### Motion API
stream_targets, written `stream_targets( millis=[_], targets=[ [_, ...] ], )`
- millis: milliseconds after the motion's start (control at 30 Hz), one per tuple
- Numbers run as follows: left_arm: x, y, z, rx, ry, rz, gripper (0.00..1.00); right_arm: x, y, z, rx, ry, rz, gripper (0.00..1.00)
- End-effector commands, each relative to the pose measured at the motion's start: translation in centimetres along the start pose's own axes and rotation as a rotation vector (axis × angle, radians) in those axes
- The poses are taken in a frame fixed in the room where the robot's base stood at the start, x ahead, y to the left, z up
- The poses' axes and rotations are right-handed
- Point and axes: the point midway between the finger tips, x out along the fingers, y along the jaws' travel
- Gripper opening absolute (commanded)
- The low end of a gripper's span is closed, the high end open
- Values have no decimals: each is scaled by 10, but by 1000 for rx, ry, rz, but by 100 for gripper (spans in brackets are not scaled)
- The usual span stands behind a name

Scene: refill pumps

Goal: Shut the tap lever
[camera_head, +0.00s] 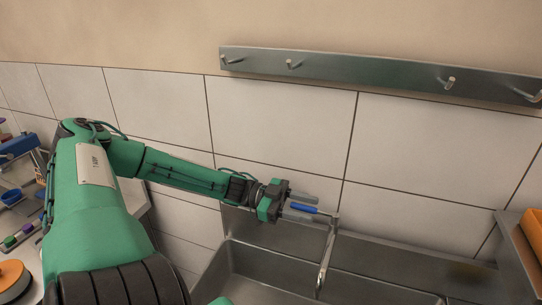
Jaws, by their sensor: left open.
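The tap (326,258) is a slim metal spout above the sink, reaching from the back ledge toward the front. Its blue lever (304,208) points to the left near the top of the tap. My left gripper (311,209) is open, with one grey finger above the lever and one below it in the picture. I cannot tell whether either finger touches the lever. The gripper body hides the area left of the lever. My right gripper is not in view.
The steel sink (262,264) lies below the tap. A hook rail (375,75) runs along the tiled wall above. An orange thing (533,232) stands on a shelf at the right edge. A blue rack (18,145) and small containers crowd the left counter.

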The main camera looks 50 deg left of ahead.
Motion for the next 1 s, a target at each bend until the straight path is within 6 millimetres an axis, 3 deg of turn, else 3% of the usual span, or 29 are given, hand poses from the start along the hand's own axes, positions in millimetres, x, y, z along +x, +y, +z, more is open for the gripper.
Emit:
stream_targets(
  millis=[33,233,600,800,1000],
  targets=[
    [-6,-2,-7,-1,-3,-1,41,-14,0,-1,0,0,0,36],
    [-42,-2,-6,1,-6,-1,41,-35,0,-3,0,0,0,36],
    [-103,-1,0,3,-2,0,41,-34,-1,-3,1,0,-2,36],
    [-118,-1,-1,1,0,0,41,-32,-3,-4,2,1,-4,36],
    [-121,-1,-1,1,1,-1,41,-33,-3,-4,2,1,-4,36]
  ],
)
